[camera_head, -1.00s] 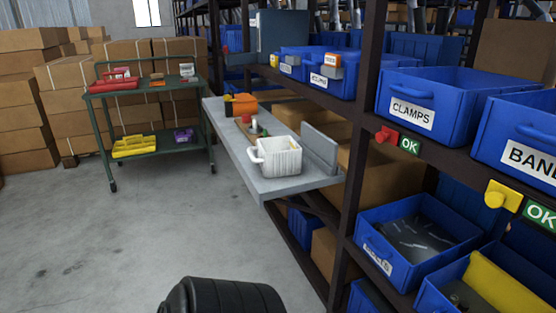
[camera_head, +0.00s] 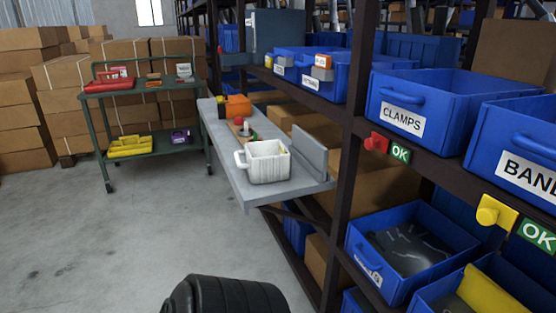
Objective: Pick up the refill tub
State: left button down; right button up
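A white ribbed tub (camera_head: 268,164) with a handle on its left side stands upright on the near end of a grey shelf-table (camera_head: 232,172). It looks like the refill tub. Something pale shows inside it, too small to make out. Neither of my grippers is in view, so nothing is seen holding the tub.
Behind the tub are an orange box (camera_head: 238,106) and small red and green items. A grey upright plate (camera_head: 311,151) stands right of it. Blue bins (camera_head: 402,109) fill the rack at right. A green cart (camera_head: 148,145) stands at left. Floor between is clear.

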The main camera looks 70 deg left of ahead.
aim_at(269, 161)
jog(key=i+u, duration=0.15)
jog(key=u, duration=0.2)
jog(key=i+j+u, duration=0.1)
jog(key=u, duration=0.3)
jog(key=i+u, duration=0.15)
jog(key=u, duration=1.75)
